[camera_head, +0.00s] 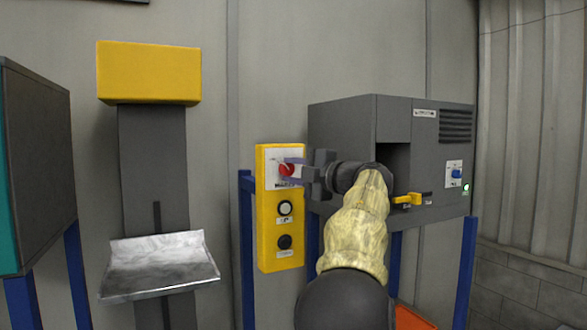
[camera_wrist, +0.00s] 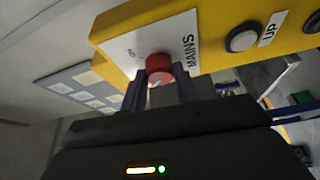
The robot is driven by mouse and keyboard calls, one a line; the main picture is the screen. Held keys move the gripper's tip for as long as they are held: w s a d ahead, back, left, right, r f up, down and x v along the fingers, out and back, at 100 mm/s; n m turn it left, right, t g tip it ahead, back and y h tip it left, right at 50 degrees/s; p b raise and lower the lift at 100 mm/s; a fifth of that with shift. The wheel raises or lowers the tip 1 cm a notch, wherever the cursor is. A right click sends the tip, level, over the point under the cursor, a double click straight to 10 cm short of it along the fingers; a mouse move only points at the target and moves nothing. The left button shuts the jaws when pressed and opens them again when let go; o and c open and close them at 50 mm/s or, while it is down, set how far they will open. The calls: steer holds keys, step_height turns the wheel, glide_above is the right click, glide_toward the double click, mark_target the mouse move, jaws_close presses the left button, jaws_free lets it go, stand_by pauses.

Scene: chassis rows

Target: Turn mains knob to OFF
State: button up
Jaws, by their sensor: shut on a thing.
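The mains knob (camera_head: 287,170) is a round red knob with a light pointer mark, on a white plate at the top of a yellow control box (camera_head: 266,238). In the wrist view the red knob (camera_wrist: 159,67) sits on the white plate lettered MAINS (camera_wrist: 130,45). My gripper (camera_head: 290,171) reaches in from the right and is shut on the knob, one finger on each side. The wrist view shows the fingers (camera_wrist: 160,84) at the knob's sides. The fingers partly hide the knob and plate lettering in the head view.
Below the knob are a white button (camera_head: 285,208) and a dark button (camera_head: 284,242). A grey cabinet (camera_head: 342,120) with a yellow lever (camera_head: 407,199) and blue switch (camera_head: 456,174) stands to the right. A metal tray (camera_head: 158,264) is at the left.

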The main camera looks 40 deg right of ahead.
steer(key=shift+n, duration=0.6)
steer(key=shift+f+g, duration=0.1)
steer(key=shift+g, duration=0.2)
steer(key=o, duration=1)
steer(key=shift+a, duration=0.1)
steer(key=shift+s, duration=0.1)
steer(key=s+d+b, duration=0.1)
steer(key=s, duration=0.4)
steer(key=s+d+b, duration=0.1)
steer(key=s+b, duration=0.1)
steer(key=s, duration=0.4)
steer(key=s+b, duration=0.2)
steer(key=s, duration=0.4)
steer(key=shift+d, duration=0.4)
